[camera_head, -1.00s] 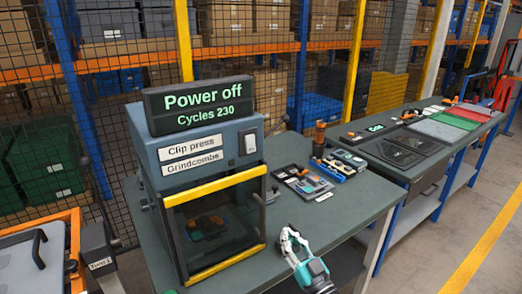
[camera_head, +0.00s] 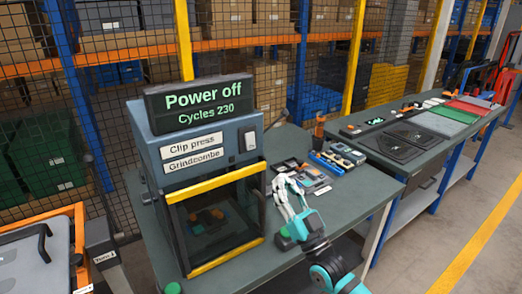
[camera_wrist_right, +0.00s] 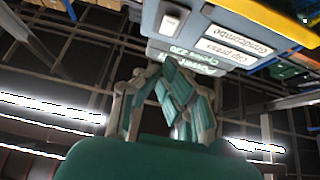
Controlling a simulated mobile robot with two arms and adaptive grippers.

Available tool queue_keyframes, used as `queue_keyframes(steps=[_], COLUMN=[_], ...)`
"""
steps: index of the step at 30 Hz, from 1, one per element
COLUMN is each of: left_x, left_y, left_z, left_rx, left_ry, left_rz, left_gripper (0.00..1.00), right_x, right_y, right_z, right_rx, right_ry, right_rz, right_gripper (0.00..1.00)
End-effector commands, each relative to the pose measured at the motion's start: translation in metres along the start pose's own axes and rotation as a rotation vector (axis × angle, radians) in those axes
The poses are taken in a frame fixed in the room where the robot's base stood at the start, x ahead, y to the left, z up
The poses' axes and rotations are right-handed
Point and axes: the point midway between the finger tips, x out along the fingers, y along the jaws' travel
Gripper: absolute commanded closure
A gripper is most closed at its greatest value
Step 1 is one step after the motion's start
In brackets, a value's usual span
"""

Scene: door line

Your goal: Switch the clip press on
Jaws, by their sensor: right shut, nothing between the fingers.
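The clip press (camera_head: 205,150) is a blue-grey box on the bench, with labels "Clip press" and "Grindcombe". Its display (camera_head: 200,103) reads "Power off" and "Cycles 230". A white rocker switch (camera_head: 249,140) sits on its front at the upper right; it also shows in the right wrist view (camera_wrist_right: 170,22), where the press appears upside down. My right gripper (camera_head: 284,183) is shut and empty, below and right of the switch, apart from it. Its fingers show in the right wrist view (camera_wrist_right: 170,80). My left gripper is not in view.
A yellow-edged clear guard (camera_head: 215,225) covers the press front. Small parts and trays (camera_head: 338,160) lie on the bench right of the press. A second bench (camera_head: 425,145) with mats runs to the back right. Mesh fencing and shelving stand behind.

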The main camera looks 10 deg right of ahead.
Motion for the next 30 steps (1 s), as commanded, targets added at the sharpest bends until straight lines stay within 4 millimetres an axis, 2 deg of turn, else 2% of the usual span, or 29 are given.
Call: queue_keyframes(steps=[1,3,10,12,18,30], left_x=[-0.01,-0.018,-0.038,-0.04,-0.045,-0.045], left_y=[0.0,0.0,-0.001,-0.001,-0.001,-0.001], left_z=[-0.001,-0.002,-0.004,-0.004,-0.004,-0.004], left_rx=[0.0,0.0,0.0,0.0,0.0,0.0], left_ry=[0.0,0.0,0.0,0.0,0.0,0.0], left_rz=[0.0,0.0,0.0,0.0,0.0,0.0], left_gripper=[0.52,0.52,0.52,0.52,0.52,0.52], right_x=[0.016,0.032,0.08,0.085,0.097,0.1], right_y=[0.0,0.0,0.0,0.0,0.0,0.0], right_z=[-0.005,-0.006,-0.003,0.009,0.024,0.029], right_rx=[0.001,0.001,-0.001,0.0,-0.001,0.0], right_ry=[0.003,0.003,0.0,-0.003,-0.002,-0.001], right_rz=[0.0,0.0,0.0,0.0,0.001,0.0], right_gripper=[1.0,1.0,1.0,1.0,1.0,1.0])
